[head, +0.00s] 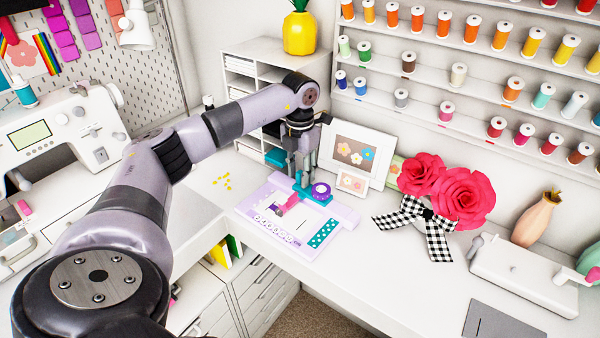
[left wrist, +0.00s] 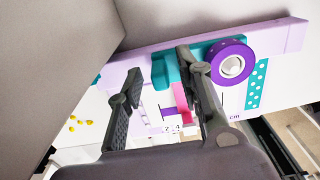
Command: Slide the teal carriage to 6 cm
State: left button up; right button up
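The lilac board (head: 262,212) lies on the white desk, with a printed scale along its front. The teal carriage (head: 316,198) sits near its back right, with a round purple knob (head: 320,190) on it. In the left wrist view the teal carriage (left wrist: 164,72) and the purple knob (left wrist: 232,62) show against the lilac rail (left wrist: 280,38). My left gripper (head: 302,181) points down at the carriage. In the left wrist view its fingers (left wrist: 158,66) are spread apart, one in front of the carriage beside the knob. Contact cannot be told. My right gripper is out of view.
Picture frames (head: 355,153) stand just behind the board. Red paper flowers (head: 462,196) with a checked bow are to the right. A white cubby shelf (head: 262,62) stands behind my left arm. Small yellow bits (head: 226,181) lie left of the board.

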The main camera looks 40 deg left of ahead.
pick_arm(q)
notch_tip(320, 180, up, 12)
jog(key=shift+f, duration=0.25)
dwell(0.6)
